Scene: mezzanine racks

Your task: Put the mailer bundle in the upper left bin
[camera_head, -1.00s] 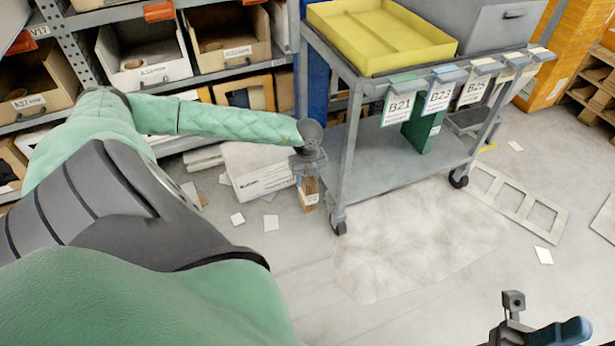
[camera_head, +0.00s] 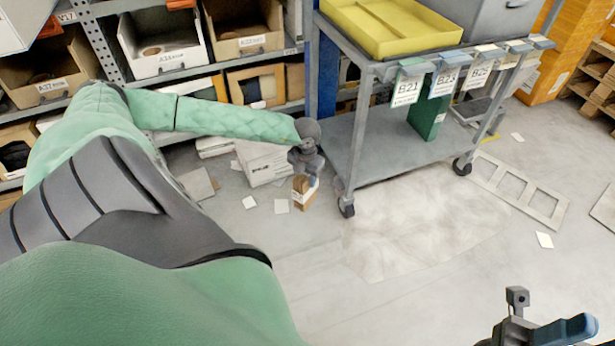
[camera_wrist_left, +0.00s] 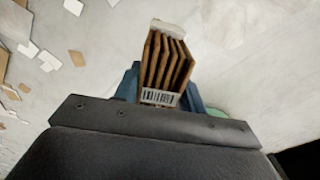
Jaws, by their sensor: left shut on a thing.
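The mailer bundle (camera_head: 304,194) is a small stack of brown mailers with a white band. In the left wrist view the bundle (camera_wrist_left: 166,62) shows several edges and a barcode label. My left gripper (camera_head: 306,174) is shut on it and holds it over the floor, left of the cart. Blue fingers flank it in the wrist view. The rack at the upper left holds a brown bin (camera_head: 48,75), a white bin (camera_head: 160,62) and another brown bin (camera_head: 243,45). Which is the upper left bin is unclear. My right gripper (camera_head: 545,330) is partly visible at the lower right.
A grey cart (camera_head: 400,155) with a yellow tray (camera_head: 390,25) and hanging tags stands just right of the bundle. A white box (camera_head: 265,160) and loose papers lie on the floor by the rack. A flat pale frame (camera_head: 520,188) lies at right. The middle floor is clear.

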